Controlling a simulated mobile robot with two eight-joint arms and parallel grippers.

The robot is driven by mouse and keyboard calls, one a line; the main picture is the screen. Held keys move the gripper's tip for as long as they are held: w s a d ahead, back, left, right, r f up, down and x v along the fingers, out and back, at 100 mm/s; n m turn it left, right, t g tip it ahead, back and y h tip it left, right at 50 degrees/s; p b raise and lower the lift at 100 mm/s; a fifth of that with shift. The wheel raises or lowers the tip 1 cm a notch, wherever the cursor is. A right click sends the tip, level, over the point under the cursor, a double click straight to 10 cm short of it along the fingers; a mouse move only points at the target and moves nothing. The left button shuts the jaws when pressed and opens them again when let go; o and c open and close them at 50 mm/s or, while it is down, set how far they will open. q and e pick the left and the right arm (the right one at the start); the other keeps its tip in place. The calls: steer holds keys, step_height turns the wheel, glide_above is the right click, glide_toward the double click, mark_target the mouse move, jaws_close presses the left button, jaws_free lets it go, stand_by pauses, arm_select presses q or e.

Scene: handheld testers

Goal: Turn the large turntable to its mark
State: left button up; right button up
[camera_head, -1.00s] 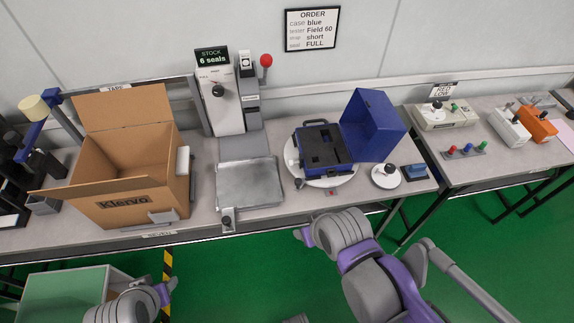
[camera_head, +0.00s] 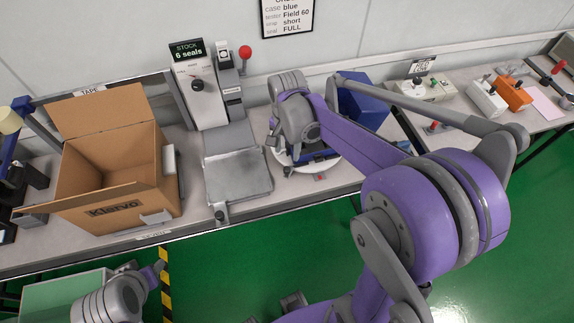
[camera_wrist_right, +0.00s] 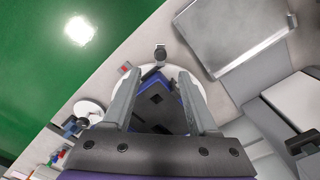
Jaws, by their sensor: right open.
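The large turntable (camera_head: 332,166) is a white disc on the bench, mostly covered by my right arm. It also shows in the right wrist view (camera_wrist_right: 207,88). A dark round knob (camera_wrist_right: 160,53) stands at the disc's rim. A small red mark (camera_head: 320,178) lies on the bench by the front rim; it shows in the wrist view (camera_wrist_right: 125,68). My right gripper (camera_wrist_right: 160,82) is open above the disc, empty, with the knob beyond its fingertips. My left gripper (camera_head: 158,272) is low at left; its jaws are unclear.
A metal plate (camera_head: 238,176) and a sealing machine (camera_head: 200,90) stand left of the turntable. An open cardboard box (camera_head: 115,180) is further left. A small white disc with a knob (camera_wrist_right: 88,108) lies beside the turntable. Testers (camera_head: 487,98) stand at right.

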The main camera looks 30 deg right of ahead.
mark_target(287, 168)
step_height(287, 168, down, 9)
steer(key=shift+f+b, duration=0.1)
steer(key=shift+b, duration=0.2)
jaws_close()
stand_by(0.3)
stand_by(1.1)
